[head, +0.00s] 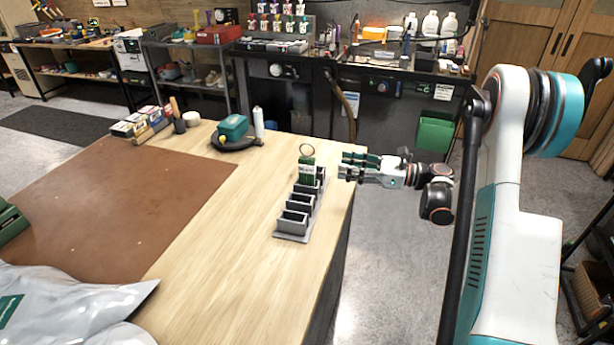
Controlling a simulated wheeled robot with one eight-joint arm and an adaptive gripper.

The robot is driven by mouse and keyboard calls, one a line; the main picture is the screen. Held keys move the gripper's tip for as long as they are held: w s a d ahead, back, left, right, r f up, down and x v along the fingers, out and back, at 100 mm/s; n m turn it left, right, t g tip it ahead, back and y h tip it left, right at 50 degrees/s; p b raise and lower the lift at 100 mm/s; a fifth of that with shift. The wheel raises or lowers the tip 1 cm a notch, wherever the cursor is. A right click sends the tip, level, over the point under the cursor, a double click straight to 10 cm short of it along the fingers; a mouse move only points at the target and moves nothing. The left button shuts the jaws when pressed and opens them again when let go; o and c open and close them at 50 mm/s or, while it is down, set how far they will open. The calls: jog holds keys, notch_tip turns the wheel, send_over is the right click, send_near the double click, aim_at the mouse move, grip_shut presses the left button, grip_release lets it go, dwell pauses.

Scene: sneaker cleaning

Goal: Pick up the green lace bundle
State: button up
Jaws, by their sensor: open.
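The green lace bundle (306,168) stands upright at the far end of a grey slotted rack (292,237) on the wooden table. It has a pale label band and a thin loop above it. My gripper (348,166) is open, just right of the bundle near the table's right edge, with its fingers pointing left toward it. A small gap shows between the fingertips and the green bundle. A dark item beside the bundle is partly hidden, and the nearer slots look empty.
A brown mat (130,205) covers the table's left part, with a grey plastic bag (70,300) in front. A teal box (233,127), a white bottle (258,121) and small boxes (128,127) stand at the back. The table around the rack is clear.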

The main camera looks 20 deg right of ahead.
aim_at(307, 160)
jog(key=b+x, duration=0.1)
jog(key=x, duration=0.3)
jog(key=b+x, duration=0.1)
jog(key=x, duration=0.3)
jog(key=b+x, duration=0.1)
jog(key=x, duration=0.3)
jog(key=shift+s+f, duration=0.2)
jog(key=shift+f, duration=0.05)
jog(key=shift+w+a, duration=0.2)
jog(key=shift+a, duration=0.05)
jog(key=shift+r, duration=0.1)
grip_shut()
